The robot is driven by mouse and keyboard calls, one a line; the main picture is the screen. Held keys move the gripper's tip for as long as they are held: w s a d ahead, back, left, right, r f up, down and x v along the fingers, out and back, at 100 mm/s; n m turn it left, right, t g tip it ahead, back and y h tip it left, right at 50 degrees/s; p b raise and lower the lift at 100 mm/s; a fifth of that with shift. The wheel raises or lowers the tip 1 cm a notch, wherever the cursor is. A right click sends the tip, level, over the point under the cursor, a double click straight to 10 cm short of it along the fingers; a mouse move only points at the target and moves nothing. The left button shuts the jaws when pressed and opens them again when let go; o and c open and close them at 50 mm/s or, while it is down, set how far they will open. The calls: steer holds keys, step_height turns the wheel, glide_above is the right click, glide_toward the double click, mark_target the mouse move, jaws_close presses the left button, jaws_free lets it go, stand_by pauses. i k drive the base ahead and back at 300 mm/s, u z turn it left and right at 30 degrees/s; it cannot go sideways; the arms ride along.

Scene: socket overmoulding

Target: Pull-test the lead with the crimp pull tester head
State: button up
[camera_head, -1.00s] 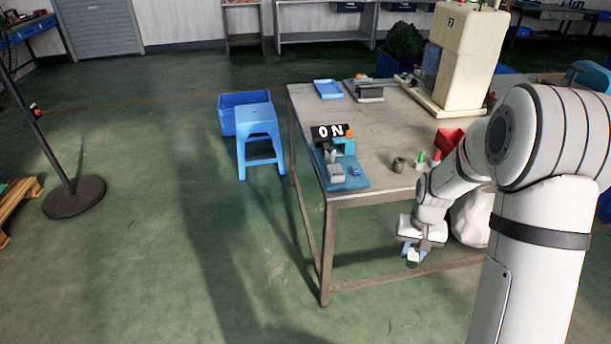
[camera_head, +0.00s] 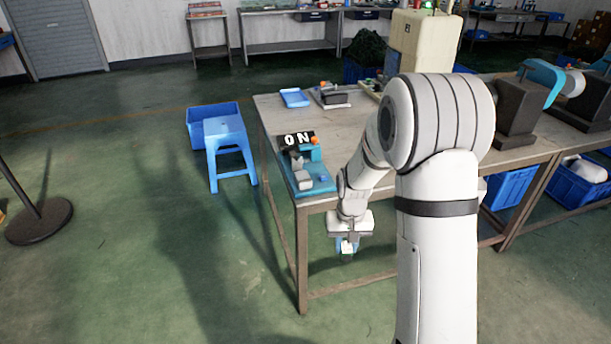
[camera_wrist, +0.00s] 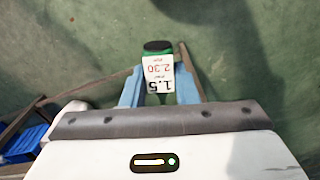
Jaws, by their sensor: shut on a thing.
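My gripper (camera_head: 348,240) hangs low in front of the workbench, below the level of its top. I cannot tell whether this piece is the tester head. I cannot make out the lead.
The workbench (camera_head: 345,120) has a bare top around its middle. A blue tray (camera_head: 294,97) and a cream machine (camera_head: 424,50) stand towards the back. A blue stool (camera_head: 226,140) and blue bin (camera_head: 203,113) are left of the bench. The floor in front is clear.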

mark_target(299, 167)
steer(key=i, duration=0.9)
steer(key=u, duration=0.05)
